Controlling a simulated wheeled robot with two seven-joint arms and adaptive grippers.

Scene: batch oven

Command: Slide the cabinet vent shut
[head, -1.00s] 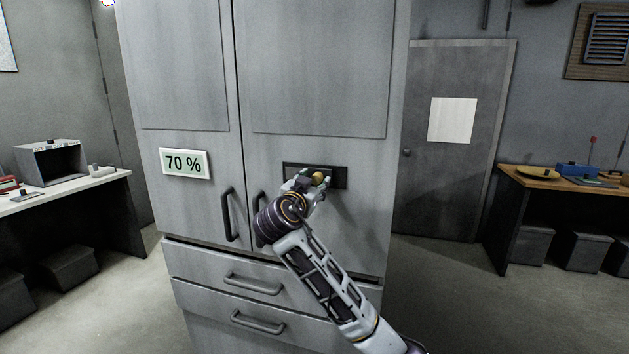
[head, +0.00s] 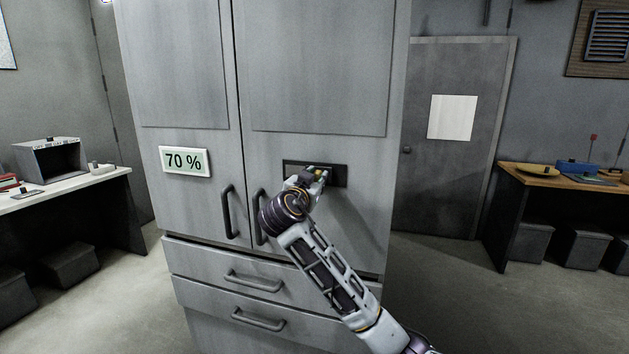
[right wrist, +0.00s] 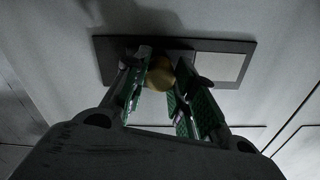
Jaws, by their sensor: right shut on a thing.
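The cabinet vent (head: 340,178) is a dark, wide plate on the right door of the tall grey cabinet (head: 180,80). In the right wrist view the vent (right wrist: 110,62) runs across the top, with a pale panel (right wrist: 219,66) at its right part. A round yellow knob (right wrist: 159,73) stands out from it. My right gripper (head: 322,172) reaches the vent from below. In the wrist view its green-padded fingers (right wrist: 158,82) are closed on the yellow knob, one on each side. The gripper hides part of the vent in the head view. My left gripper is out of view.
A 70 % sign (head: 185,161) is on the left cabinet door. Door handles (head: 229,213) and drawer handles (head: 253,282) stick out nearby. A white bench (head: 70,190) is at left and a wooden-topped bench (head: 545,178) at right. Floor right of the cabinet is clear.

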